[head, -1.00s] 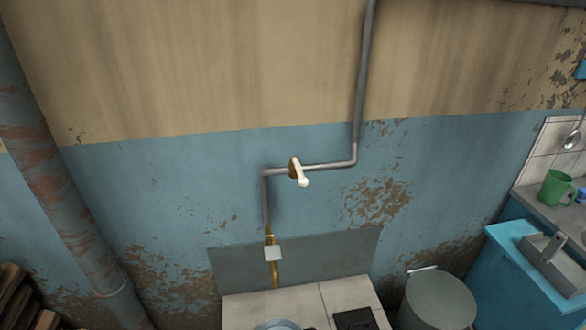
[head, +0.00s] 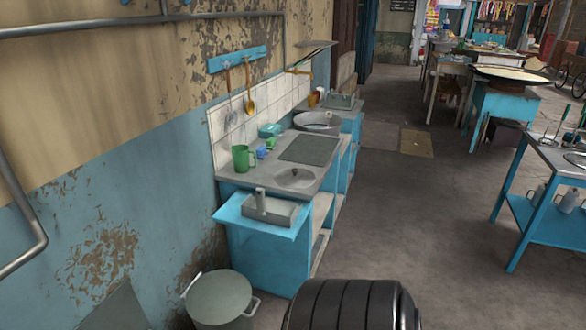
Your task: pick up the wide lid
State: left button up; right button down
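A wide round grey lid-like top (head: 218,296) shows at the lower left of the head view. It sits on a large grey vessel with side handles, on the floor beside the blue counter. I cannot tell for sure that this is the wide lid. A smaller round grey piece (head: 295,176) lies in the counter top; whether it is a lid or a basin is unclear. Neither of my grippers is in view. A black ribbed part at the bottom edge looks like part of my own arm.
The blue counter (head: 262,252) holds a green mug (head: 242,158), a grey board (head: 309,149) and a wide metal basin (head: 317,121). A blue shelf (head: 262,216) juts out from its near end. A blue table (head: 556,166) stands at the right. The floor (head: 420,215) between is clear.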

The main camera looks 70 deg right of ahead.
aim_at(289, 178)
jog(key=z, duration=2.35)
jog(key=i+l+u, duration=0.3)
jog(key=i+l, duration=0.15)
jog(key=i+l+u, duration=0.25)
jog(key=i+l, duration=0.25)
jog(key=l, duration=0.05)
